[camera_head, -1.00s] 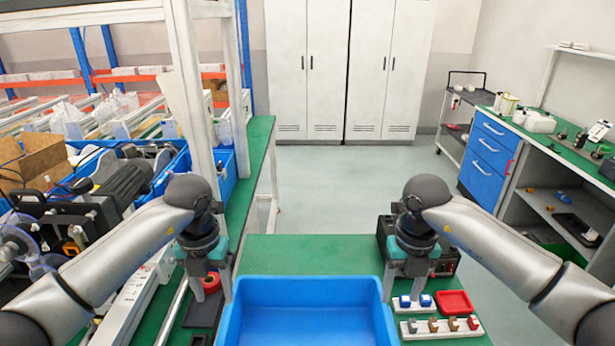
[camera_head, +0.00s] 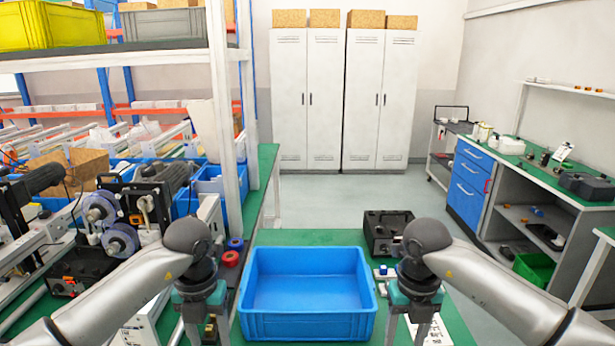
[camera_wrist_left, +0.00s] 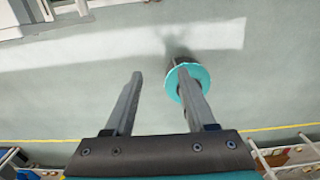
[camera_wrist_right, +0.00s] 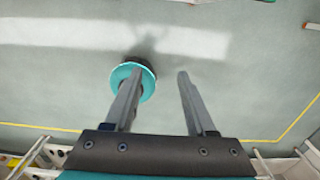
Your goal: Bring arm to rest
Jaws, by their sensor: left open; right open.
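My left gripper (camera_head: 203,325) hangs pointing down at the left of the blue bin in the head view. Its two fingers stand apart and empty in the left wrist view (camera_wrist_left: 158,95), over grey floor. My right gripper (camera_head: 405,328) hangs pointing down at the right of the bin. Its fingers are also apart and empty in the right wrist view (camera_wrist_right: 155,92), over floor. A teal disc shows beyond one finger in each wrist view, in the left (camera_wrist_left: 187,76) and in the right (camera_wrist_right: 133,76).
An empty blue bin (camera_head: 307,325) sits on the green table (camera_head: 318,238) between my arms. A black box (camera_head: 388,232) stands behind it. Red and blue rolls (camera_head: 232,257) lie at its left. Shelving and equipment crowd the left; a workbench (camera_head: 560,185) stands at right.

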